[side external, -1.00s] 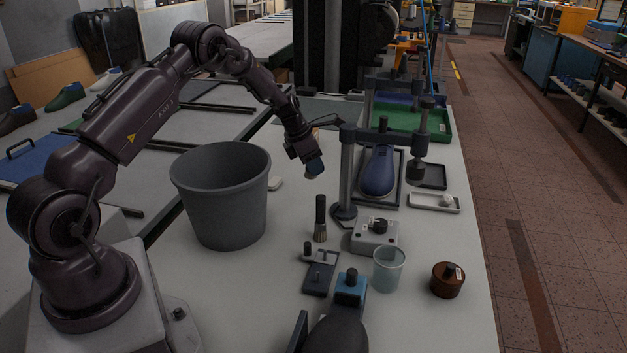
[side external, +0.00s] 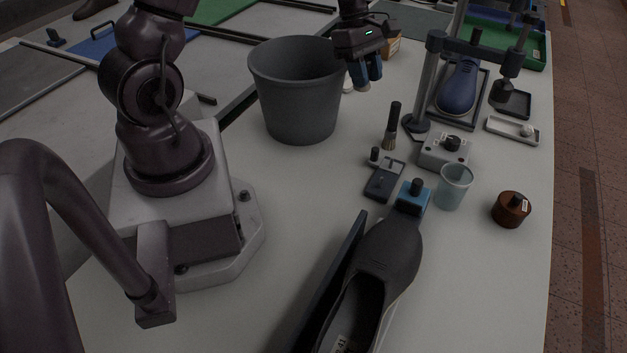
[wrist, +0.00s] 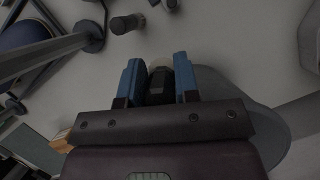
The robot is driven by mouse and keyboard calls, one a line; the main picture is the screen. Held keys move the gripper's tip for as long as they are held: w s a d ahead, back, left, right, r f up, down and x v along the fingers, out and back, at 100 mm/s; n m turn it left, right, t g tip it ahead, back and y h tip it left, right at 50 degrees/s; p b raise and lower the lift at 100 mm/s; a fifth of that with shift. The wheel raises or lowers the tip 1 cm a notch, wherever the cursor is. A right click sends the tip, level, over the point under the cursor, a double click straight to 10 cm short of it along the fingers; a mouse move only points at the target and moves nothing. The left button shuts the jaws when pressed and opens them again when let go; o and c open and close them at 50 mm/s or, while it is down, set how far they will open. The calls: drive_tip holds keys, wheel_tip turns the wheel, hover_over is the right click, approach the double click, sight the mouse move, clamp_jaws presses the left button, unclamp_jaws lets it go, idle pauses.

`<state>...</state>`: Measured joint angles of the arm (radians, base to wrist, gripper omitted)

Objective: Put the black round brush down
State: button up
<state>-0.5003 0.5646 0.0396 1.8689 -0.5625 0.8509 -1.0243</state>
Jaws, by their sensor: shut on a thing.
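My gripper (side external: 366,84) is in the air to the right of the grey bucket, with its blue fingers pointing down. In the wrist view the fingers (wrist: 159,80) are shut on a dark piece, which I take to be the black round brush (wrist: 160,88). A pale part shows just beyond it; the rest is hidden by the gripper. In the side view the held brush is barely visible between the fingers. Another brush, with a black handle and tan bristles (side external: 391,125), stands upright on the table, to the lower right of my gripper.
The grey bucket (side external: 300,105) is close on the left. A clamp stand (side external: 430,80) with a blue last (side external: 458,88) is on the right. A grey control box (side external: 446,151), a clear cup (side external: 454,187) and a brown round pot (side external: 511,209) stand nearer. Bare table lies before the bucket.

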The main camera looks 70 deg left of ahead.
drive_tip(key=s+d+m+g, duration=0.4)
drive_tip(key=s+d+m, duration=0.5)
drive_tip(key=s, duration=0.5)
drive_tip(key=shift+w+f, duration=0.15)
drive_tip(key=shift+f, duration=3.5)
drive_tip(key=shift+w+f, duration=0.1)
drive_tip(key=shift+f, duration=3.55)
drive_tip(key=shift+f, duration=0.1)
drive_tip(key=o, duration=0.9)
